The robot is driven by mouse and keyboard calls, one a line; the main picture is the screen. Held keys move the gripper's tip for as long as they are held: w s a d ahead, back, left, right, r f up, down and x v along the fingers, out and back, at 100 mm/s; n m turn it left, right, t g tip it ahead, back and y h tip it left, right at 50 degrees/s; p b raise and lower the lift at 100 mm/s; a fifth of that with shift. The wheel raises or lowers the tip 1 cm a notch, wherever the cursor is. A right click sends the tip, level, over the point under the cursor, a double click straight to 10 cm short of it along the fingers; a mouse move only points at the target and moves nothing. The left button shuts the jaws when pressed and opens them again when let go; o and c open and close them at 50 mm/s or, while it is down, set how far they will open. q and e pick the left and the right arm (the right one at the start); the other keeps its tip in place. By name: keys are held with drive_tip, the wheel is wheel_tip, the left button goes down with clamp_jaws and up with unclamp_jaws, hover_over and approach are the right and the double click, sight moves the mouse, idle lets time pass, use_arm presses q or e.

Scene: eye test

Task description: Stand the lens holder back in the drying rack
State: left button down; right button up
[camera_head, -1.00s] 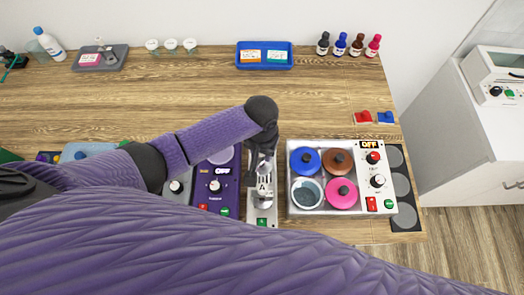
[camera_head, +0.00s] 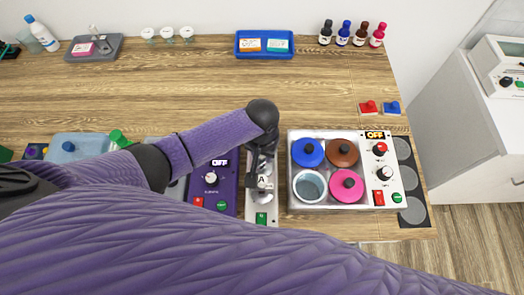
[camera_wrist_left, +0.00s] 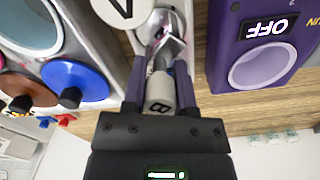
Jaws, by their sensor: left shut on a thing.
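My left gripper (camera_head: 260,168) points down over a narrow pale stand (camera_head: 262,208) between a purple device and a box of round pots. In the left wrist view its two fingers (camera_wrist_left: 160,72) are shut on a grey piece marked B (camera_wrist_left: 159,92). Shiny metal (camera_wrist_left: 168,48) shows just beyond the piece, beside a round white disc with a letter (camera_wrist_left: 124,8). I cannot tell whether the held piece touches the stand, or whether it is the lens holder. I cannot single out a drying rack. My right gripper is not in view.
The purple device (camera_head: 222,192) and the pot box (camera_head: 376,152) stand close on either side of the gripper. A blue tray (camera_head: 240,55), a grey tray (camera_head: 76,58) and small bottles (camera_head: 342,38) are at the back. The middle of the wooden table (camera_head: 180,90) is clear.

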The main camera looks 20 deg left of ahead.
use_arm(q)
drive_tip(key=shift+f, duration=0.35)
idle(0.4)
unclamp_jaws()
idle(0.4)
wheel_tip(320, 180, up, 6)
drive_tip(key=p, duration=0.7)
drive_tip(key=shift+r, duration=0.15)
